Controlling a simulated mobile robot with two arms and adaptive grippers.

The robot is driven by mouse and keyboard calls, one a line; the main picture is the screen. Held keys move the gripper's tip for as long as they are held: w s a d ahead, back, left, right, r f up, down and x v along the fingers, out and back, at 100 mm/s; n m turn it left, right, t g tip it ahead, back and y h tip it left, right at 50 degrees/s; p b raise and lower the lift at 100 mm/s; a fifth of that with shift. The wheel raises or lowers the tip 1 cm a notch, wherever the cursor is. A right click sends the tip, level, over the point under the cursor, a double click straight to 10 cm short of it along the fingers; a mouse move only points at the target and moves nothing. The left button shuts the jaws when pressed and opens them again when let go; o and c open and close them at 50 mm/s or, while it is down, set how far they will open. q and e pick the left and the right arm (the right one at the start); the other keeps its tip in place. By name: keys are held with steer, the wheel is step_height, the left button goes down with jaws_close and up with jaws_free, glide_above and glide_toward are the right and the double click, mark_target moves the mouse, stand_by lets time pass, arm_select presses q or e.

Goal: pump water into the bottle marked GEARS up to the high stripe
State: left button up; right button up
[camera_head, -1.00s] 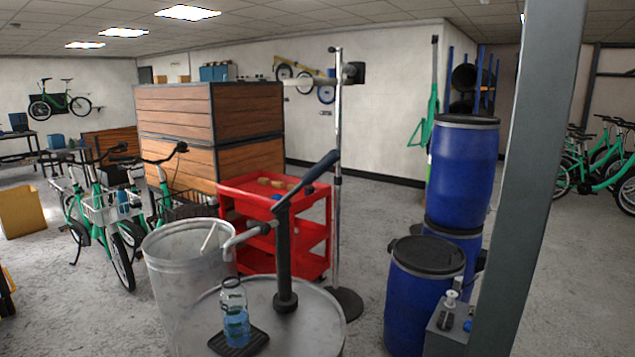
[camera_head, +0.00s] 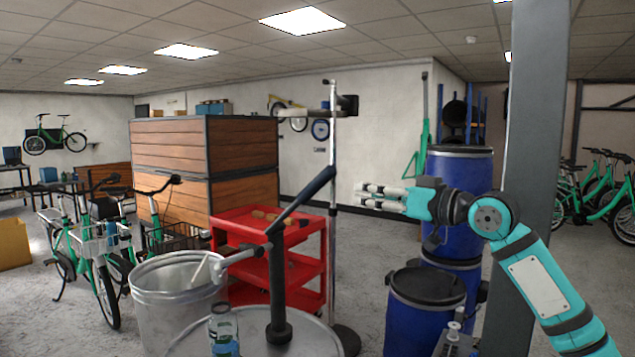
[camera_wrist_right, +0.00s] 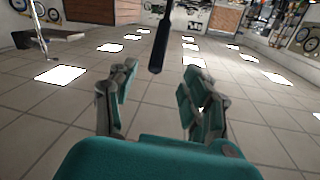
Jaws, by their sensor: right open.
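A clear bottle (camera_head: 224,332) with bluish contents stands under the pump spout, cut off by the lower edge of the head view. Its marking and stripe are too small to read. The hand pump (camera_head: 278,285) stands on a drum top (camera_head: 305,340). Its dark handle (camera_head: 305,197) slants up to the right, and its tip also shows in the wrist view (camera_wrist_right: 161,45). My right gripper (camera_head: 372,197) is open and empty, raised to the right of the handle tip and apart from it. Its spread fingers show in the wrist view (camera_wrist_right: 158,95). My left gripper is out of view.
A grey metal bin (camera_head: 175,310) stands left of the pump. A red cart (camera_head: 300,262) and a thin metal stand (camera_head: 333,240) are behind it. Blue barrels (camera_head: 410,320) and a grey post (camera_head: 525,150) stand to the right.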

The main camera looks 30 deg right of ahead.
mark_target(317, 192)
steer(key=p+x, duration=0.6)
steer(key=x, duration=0.8)
steer(key=shift+r, duration=0.15)
steer(key=shift+w+a+p, duration=0.15)
steer(key=shift+w+p, duration=0.15)
steer(key=shift+w, duration=0.2)
jaws_close()
